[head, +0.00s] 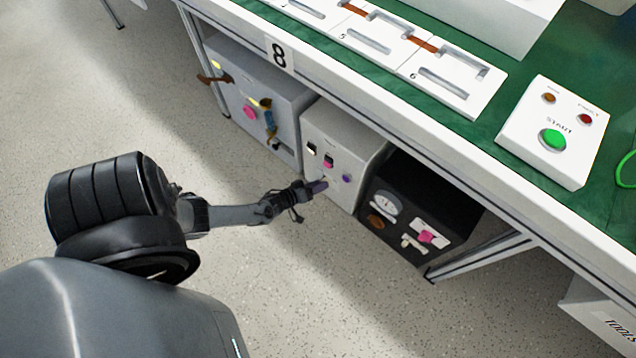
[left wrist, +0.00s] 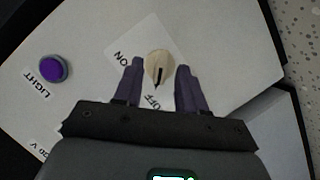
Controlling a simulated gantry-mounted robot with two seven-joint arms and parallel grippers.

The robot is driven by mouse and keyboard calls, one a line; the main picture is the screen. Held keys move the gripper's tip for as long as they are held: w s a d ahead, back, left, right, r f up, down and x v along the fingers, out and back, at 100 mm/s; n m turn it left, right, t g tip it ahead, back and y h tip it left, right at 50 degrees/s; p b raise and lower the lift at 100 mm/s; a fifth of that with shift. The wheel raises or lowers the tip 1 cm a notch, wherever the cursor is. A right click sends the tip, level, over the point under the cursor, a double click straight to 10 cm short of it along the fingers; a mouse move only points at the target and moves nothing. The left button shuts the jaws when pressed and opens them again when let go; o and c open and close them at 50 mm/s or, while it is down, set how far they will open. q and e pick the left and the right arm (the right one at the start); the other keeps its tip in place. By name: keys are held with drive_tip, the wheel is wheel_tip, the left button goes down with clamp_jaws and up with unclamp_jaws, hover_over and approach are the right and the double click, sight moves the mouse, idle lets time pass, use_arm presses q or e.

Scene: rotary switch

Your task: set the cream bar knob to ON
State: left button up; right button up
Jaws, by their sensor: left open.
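The cream bar knob (left wrist: 160,62) sits on a white panel in the left wrist view. Its black mark points down toward the OFF label (left wrist: 160,98); the ON label (left wrist: 121,57) is to its upper left. My left gripper (left wrist: 159,78) is open, with one purple finger on each side of the knob. I cannot tell whether either finger touches it. In the head view my left gripper (head: 318,186) is at the front of the white box (head: 345,134), and the knob is hidden there. My right gripper is not in view.
A purple button (left wrist: 53,69) marked LIGHT is left of the knob; it also shows in the head view (head: 347,178). A grey box (head: 282,93) and a black box (head: 447,203) flank the white box under the green workbench (head: 480,133). The floor in front is clear.

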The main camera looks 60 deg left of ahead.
use_arm(q)
clamp_jaws()
idle(0.3)
